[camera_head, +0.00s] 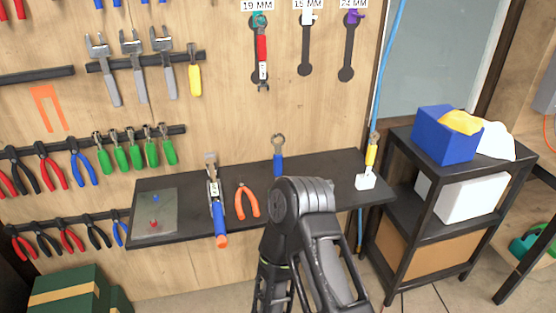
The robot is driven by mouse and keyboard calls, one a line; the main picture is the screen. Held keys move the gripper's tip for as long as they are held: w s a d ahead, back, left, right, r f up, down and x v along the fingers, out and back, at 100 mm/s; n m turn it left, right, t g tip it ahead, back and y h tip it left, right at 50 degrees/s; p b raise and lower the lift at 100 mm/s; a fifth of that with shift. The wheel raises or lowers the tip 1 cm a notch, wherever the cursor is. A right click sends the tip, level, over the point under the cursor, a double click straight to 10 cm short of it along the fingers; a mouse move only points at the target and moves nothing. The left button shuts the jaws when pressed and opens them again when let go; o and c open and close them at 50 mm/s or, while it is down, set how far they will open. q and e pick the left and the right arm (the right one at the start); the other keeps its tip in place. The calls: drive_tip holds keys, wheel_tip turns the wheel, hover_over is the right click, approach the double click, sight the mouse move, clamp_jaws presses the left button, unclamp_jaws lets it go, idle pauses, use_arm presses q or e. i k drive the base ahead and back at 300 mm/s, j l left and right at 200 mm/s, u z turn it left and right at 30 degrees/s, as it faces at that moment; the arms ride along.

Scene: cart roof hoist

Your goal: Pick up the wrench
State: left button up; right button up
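A combination wrench (278,153) with a blue lower part and a grey ring end stands out above the black shelf (325,168) at the middle of the view. Its lower end is hidden behind my arm. Another wrench with a red handle (262,56) hangs on the wall under the "19 MM" label. A dark arm of mine rises from the bottom centre in front of the shelf, with its bent joint near the blue wrench in the picture. I cannot make out the fingertips of either gripper.
On the shelf lie orange pliers (247,202), an orange-ended tool (216,205) and a grey-green tray (155,212). A yellow-handled tool (371,152) stands in a white block (366,181). A black rack (398,200) with a blue box (445,135) stands right.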

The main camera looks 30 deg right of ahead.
sight(277, 155)
drive_tip(key=z, duration=1.15)
drive_tip(key=l+z, duration=0.25)
